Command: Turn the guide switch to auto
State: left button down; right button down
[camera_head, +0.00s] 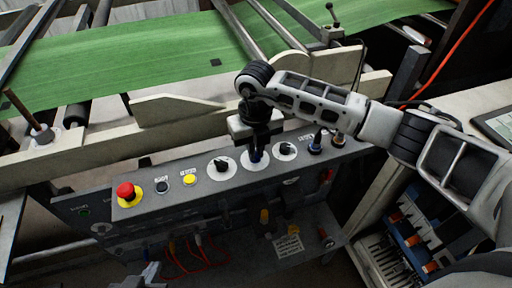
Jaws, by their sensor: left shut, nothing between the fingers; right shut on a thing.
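The grey control panel (205,188) runs across the middle, with a row of switches on its sloped top. My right gripper (258,154) points down and is shut on a dark bluish switch knob (256,159) on a white round plate. The gripper covers much of this knob, so its exact angle is hidden. Other black selector knobs stand on white plates to its left (221,166) and right (286,149). The labels are too small to read, so I cannot tell which is the guide switch.
A red stop button (127,193), a black button (162,187) and a yellow button (190,179) sit at the panel's left. Green web (130,60) runs over rollers behind. Red cables (183,262) hang below the panel.

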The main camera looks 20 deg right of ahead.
jog(key=m, duration=0.6)
jog(key=shift+a+m+p, duration=0.1)
jog(key=shift+m+p, duration=0.2)
jog(key=shift+w, duration=0.1)
dwell(0.3)
jog(key=c, duration=1.5)
grip_release()
notch_tip(320, 180, up, 16)
jog(key=shift+r+b, duration=0.1)
jog(key=shift+b, duration=0.6)
